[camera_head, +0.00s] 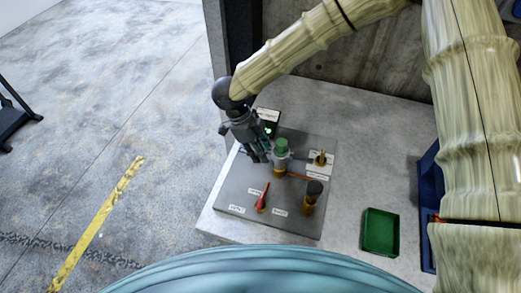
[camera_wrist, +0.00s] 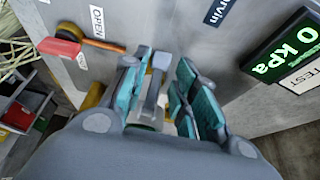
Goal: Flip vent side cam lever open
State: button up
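My gripper (camera_head: 259,153) is low over the upper left of the grey panel (camera_head: 240,187), just left of a green-capped fitting (camera_head: 281,146). In the wrist view its teal fingers (camera_wrist: 168,98) are apart, with a grey metal bar (camera_wrist: 157,80) between them. I cannot tell whether they touch it, or whether it is the vent side cam lever. A red-tipped handle (camera_head: 263,196) stands at the front of the panel. An orange bar (camera_head: 299,176) extends right from the green-capped fitting's base. The small labels are mostly unreadable in the head view.
A black-capped fitting (camera_head: 314,188) and a brass fitting (camera_head: 320,158) stand on the panel's right. A display (camera_wrist: 285,50) reads 0 kPa beside a TEST label. An OPEN label (camera_wrist: 97,20) shows upper left. A green tray (camera_head: 381,232) lies to the right.

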jog(key=shift+s+r, duration=0.2)
grip_shut()
jog(key=shift+r+y, duration=0.1)
jog(key=shift+y, duration=0.2)
jog(key=y, duration=0.2)
jog(key=r+t+y+p, duration=0.1)
jog(key=y, duration=0.1)
jog(key=shift+w, duration=0.1)
jog(key=shift+r+t+y+b, duration=0.2)
jog(key=shift+t+y, duration=0.1)
jog(key=shift+y, duration=0.4)
jog(key=shift+r+t+y+b, duration=0.1)
jog(key=shift+r+t+y, duration=0.2)
jog(key=shift+y, duration=0.4)
jog(key=shift+r+t+y+b, duration=0.15)
jog(key=shift+t+y, duration=0.15)
jog(key=shift+y, duration=0.4)
jog(key=shift+o, duration=2.3)
grip_release()
